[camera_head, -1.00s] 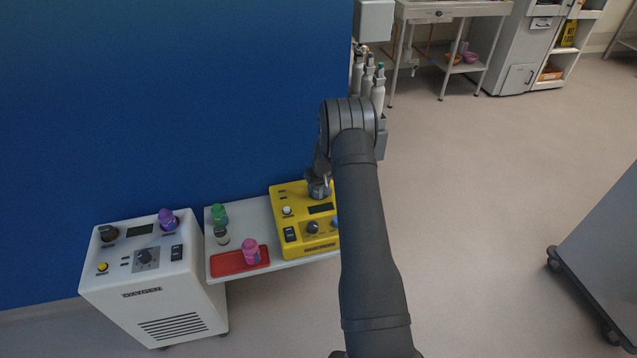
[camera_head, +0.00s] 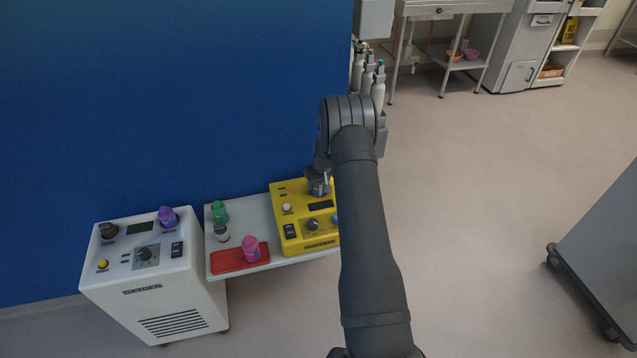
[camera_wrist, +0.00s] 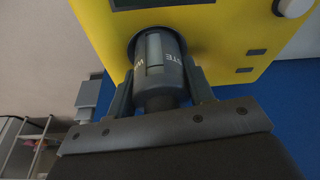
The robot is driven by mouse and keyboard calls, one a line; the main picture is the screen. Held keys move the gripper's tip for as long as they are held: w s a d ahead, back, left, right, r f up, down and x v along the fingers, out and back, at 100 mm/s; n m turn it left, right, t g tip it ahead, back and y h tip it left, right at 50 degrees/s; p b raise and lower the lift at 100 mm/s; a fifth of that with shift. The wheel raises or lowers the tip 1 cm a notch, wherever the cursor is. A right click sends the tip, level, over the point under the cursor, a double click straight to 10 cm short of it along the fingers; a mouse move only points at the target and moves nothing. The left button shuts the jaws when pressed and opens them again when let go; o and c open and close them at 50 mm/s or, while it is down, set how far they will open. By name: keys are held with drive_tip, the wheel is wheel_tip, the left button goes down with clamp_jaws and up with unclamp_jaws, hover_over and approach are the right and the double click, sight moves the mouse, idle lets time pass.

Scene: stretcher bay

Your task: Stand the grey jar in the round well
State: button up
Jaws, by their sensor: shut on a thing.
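My gripper (camera_wrist: 163,92) is shut on the grey jar (camera_wrist: 158,55) in the wrist view, with one finger on each side of it. The jar has pale lettering and a lighter strip. Its far end meets a dark round opening, the round well (camera_wrist: 131,48), in the face of the yellow unit (camera_wrist: 100,25). How deep the jar sits in the well is hidden. In the head view my gripper (camera_head: 319,186) is over the back of the yellow unit (camera_head: 290,240), and my arm hides part of that unit.
Left of the yellow unit, a white shelf (camera_head: 262,215) holds a green jar (camera_head: 219,212), a small dark jar with a pale top (camera_head: 221,232) and a red tray (camera_head: 228,262) with a pink jar (camera_head: 250,248). A purple jar (camera_head: 168,217) stands on the white machine (camera_head: 150,300). A blue wall (camera_head: 180,100) rises behind.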

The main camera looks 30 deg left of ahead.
drive_tip(key=shift+f, duration=0.6)
drive_tip(key=o, duration=0.8)
drive_tip(key=shift+c, duration=0.2)
drive_tip(key=v, duration=1.1)
drive_tip(key=shift+d+f, duration=0.1)
drive_tip(key=shift+x, duration=4.3)
